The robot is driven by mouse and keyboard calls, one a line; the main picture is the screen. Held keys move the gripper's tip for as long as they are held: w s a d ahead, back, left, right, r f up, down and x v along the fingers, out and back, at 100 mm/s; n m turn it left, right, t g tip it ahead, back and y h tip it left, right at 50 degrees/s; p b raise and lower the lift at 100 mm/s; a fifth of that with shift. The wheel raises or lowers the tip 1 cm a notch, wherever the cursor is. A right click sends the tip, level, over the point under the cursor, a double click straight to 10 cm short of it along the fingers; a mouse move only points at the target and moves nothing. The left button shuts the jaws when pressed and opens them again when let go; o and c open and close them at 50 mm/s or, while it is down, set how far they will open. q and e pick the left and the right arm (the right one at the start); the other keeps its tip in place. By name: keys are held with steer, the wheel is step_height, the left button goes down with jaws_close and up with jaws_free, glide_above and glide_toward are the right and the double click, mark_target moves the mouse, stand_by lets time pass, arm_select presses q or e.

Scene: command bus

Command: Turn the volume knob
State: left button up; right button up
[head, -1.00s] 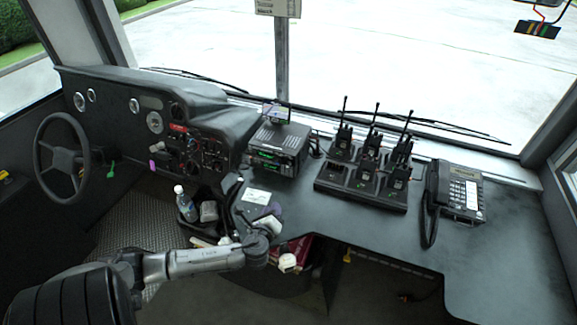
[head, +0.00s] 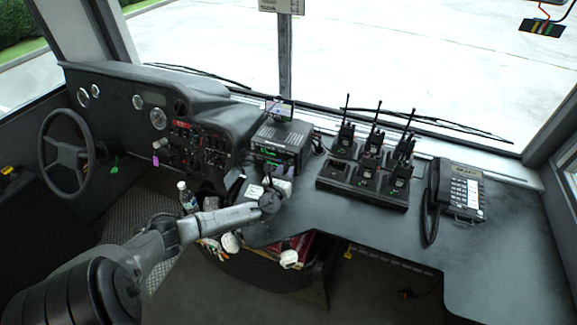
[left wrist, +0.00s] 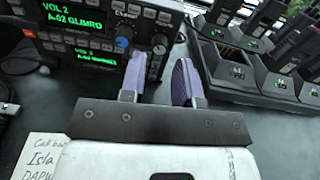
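The radio unit (head: 279,143) stands on the dash at centre. In the left wrist view the radio (left wrist: 75,58) fills the top left, with two green displays, the upper reading "VOL 2". Its front has a blue knob (left wrist: 122,43) and a dark knob (left wrist: 158,46); I cannot read which is labelled volume. My left gripper (head: 278,180) is just in front of the radio. In the left wrist view the left gripper (left wrist: 158,78) is open, purple-padded fingers apart, nothing between them; the dark knob appears beyond the gap. My right gripper is not in view.
A rack of handheld radios (head: 362,186) and a telephone (head: 460,192) stand to the right. A handwritten note (left wrist: 42,155) lies on the dash at lower left in the wrist view. The right dash is mostly clear.

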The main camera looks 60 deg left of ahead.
mark_target(290, 163)
arm_select(q)
steer(key=shift+x, duration=1.65)
steer(key=shift+c, duration=0.2)
jaws_close()
